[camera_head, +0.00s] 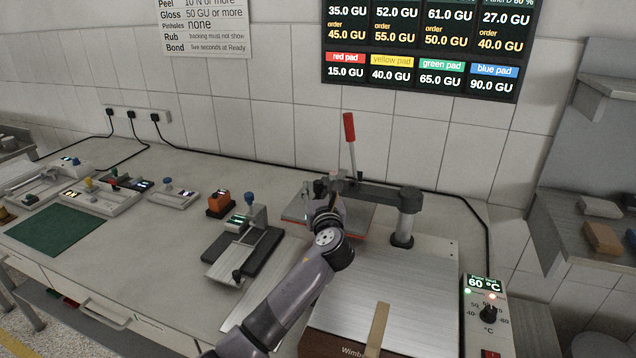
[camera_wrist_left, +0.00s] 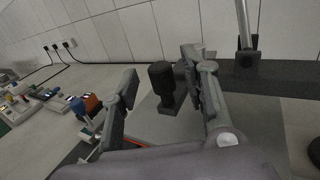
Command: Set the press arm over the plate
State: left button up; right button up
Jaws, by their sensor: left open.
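The press arm (camera_head: 380,190) is a dark horizontal bar on an upright post (camera_head: 404,222), with a red-handled lever (camera_head: 349,128). It extends left from the post, behind the large metal plate (camera_head: 400,275), not above it. In the left wrist view the bar (camera_wrist_left: 275,78) runs in from the right. My left gripper (camera_head: 325,188) is at the bar's left end. In the wrist view my open fingers (camera_wrist_left: 165,95) stand either side of a black knob (camera_wrist_left: 161,80), with a visible gap on the left. Contact on the right is unclear. My forearm hides part of the press.
A thin orange-edged board (camera_head: 358,220) lies under the bar's left end. A control box (camera_head: 488,315) reading 60 °C stands right of the plate. A tan strip (camera_head: 377,328) lies on the plate's front. A small slide device (camera_head: 245,250) and orange block (camera_head: 220,204) stand left.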

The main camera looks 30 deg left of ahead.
pick_arm(q)
jog(key=shift+x, duration=0.95)
jog(key=shift+w+a, duration=0.1)
grip_shut()
pick_arm(e)
jog(key=shift+s, duration=0.7)
